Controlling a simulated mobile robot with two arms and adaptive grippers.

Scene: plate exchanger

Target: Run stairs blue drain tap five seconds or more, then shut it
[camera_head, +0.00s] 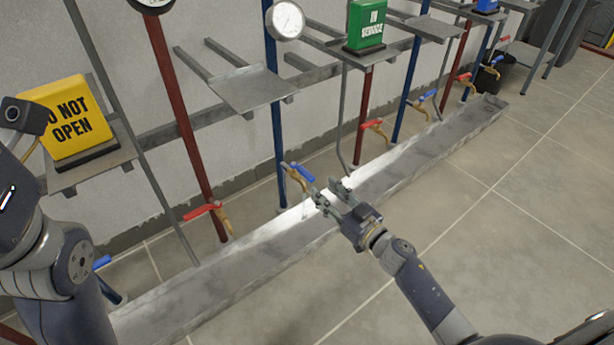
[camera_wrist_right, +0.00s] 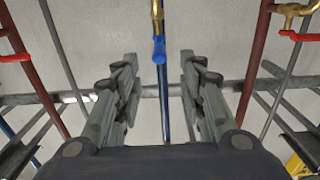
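A brass drain tap with a blue lever (camera_head: 303,172) sits on a blue pipe (camera_head: 277,125) above the metal trough. My right gripper (camera_head: 325,190) is just in front of this tap, fingers spread. In the right wrist view, the blue lever (camera_wrist_right: 159,50) shows between and beyond the open fingers (camera_wrist_right: 160,85), with a gap on both sides. The gripper looks empty. Other blue-lever taps stand along the row, one farther right (camera_head: 427,97) and one at the lower left (camera_head: 102,262). No label reading "stairs" is legible. I cannot tell whether water runs. My left gripper is outside the view.
Red-lever taps (camera_head: 203,210) alternate with the blue ones. The long metal trough (camera_head: 235,265) runs under the taps. A yellow "DO NOT OPEN" sign (camera_head: 68,117) and a green "IN SERVICE" sign (camera_head: 366,24) stand on shelves. The tiled floor (camera_head: 480,250) at right is clear.

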